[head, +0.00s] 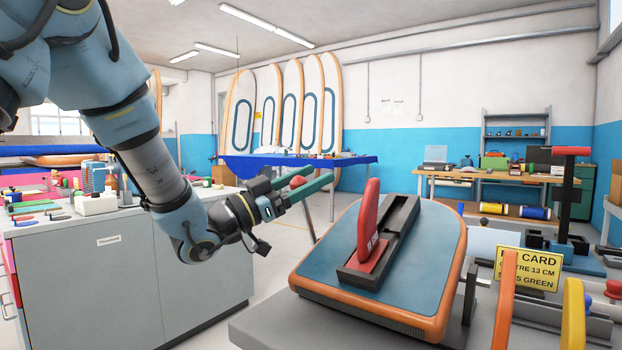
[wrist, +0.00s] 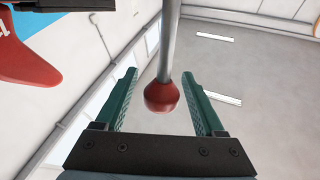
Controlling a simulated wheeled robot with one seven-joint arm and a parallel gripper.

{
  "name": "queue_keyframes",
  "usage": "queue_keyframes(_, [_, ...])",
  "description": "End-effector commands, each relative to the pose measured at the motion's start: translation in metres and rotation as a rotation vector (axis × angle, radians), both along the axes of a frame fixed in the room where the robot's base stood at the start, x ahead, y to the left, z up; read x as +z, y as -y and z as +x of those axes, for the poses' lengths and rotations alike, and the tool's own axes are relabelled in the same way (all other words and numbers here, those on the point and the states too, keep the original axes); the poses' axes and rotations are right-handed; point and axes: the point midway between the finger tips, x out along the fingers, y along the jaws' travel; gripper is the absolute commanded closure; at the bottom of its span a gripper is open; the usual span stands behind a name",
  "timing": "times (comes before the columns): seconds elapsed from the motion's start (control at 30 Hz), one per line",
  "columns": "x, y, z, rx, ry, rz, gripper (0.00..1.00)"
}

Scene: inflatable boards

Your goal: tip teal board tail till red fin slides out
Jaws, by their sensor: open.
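The teal board (head: 420,290) with an orange rim lies on a grey bench at front right. The red fin (head: 368,222) stands upright in a long black fin box (head: 400,228) on top of it. Part of the fin also shows at the left of the wrist view (wrist: 25,55). My gripper (head: 318,187) is left of the fin, apart from it and above the board's left side. Its green fingers are open (wrist: 165,95). A red ball knob (wrist: 161,94) on a grey rod shows between the fingers with gaps on both sides. The knob (head: 297,181) also shows in the head view.
Orange (head: 505,300) and yellow (head: 573,315) upright pieces are at front right. A red-topped black post (head: 568,190) rises behind. A grey cabinet (head: 130,270) stands at left.

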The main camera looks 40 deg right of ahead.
Motion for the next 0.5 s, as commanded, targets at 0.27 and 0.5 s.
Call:
queue_keyframes(0.27, [-0.019, -0.042, 0.009, 0.005, -0.001, 0.002, 0.29])
queue_keyframes(0.5, [-0.033, -0.081, 0.014, 0.003, -0.001, 0.002, 0.29])
